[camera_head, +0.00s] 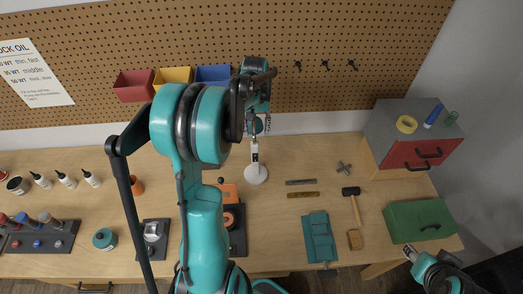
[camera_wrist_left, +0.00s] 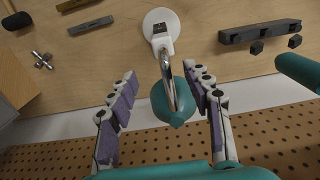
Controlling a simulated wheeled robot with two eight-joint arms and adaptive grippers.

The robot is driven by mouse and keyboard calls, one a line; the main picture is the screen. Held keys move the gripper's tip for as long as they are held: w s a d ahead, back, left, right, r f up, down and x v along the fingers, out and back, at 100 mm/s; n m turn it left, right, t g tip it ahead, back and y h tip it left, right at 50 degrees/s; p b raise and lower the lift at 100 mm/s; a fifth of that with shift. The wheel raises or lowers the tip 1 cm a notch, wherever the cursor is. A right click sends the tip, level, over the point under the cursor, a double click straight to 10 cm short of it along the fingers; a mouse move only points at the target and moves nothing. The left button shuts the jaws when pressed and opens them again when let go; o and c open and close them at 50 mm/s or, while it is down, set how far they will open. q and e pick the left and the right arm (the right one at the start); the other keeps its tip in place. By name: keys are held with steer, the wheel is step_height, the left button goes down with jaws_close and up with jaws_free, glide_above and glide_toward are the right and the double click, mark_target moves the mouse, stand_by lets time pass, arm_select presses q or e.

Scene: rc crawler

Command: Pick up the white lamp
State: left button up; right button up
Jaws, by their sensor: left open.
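The white lamp stands upright on the workbench; its round white base (camera_head: 256,175) shows below my left gripper (camera_head: 257,122) in the head view. In the left wrist view the white base (camera_wrist_left: 160,20) is at the top, with a chrome neck leading to a teal head (camera_wrist_left: 174,104). My left gripper (camera_wrist_left: 163,110) is open, one purple-padded finger on each side of the head and neck, with nothing clamped. In the head view my arm and wrist hide part of the lamp's upper end. My right gripper (camera_head: 411,253) is at the lower right by the green box; its jaws are unclear.
A brown pegboard (camera_head: 330,50) rises behind the lamp, with red, yellow and blue bins (camera_head: 213,74). A hammer (camera_head: 353,200), a teal vise-like tool (camera_head: 318,238), a green box (camera_head: 418,220) and a grey-red cabinet (camera_head: 400,150) are to the right.

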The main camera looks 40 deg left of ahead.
mark_target(255, 143)
arm_select(q)
steer(key=f, duration=0.5)
steer(key=s+f, duration=0.1)
steer(key=f, duration=0.1)
steer(key=shift+a+f, duration=0.1)
steer(key=shift+f, duration=0.2)
steer(key=shift+s, duration=0.1)
jaws_close()
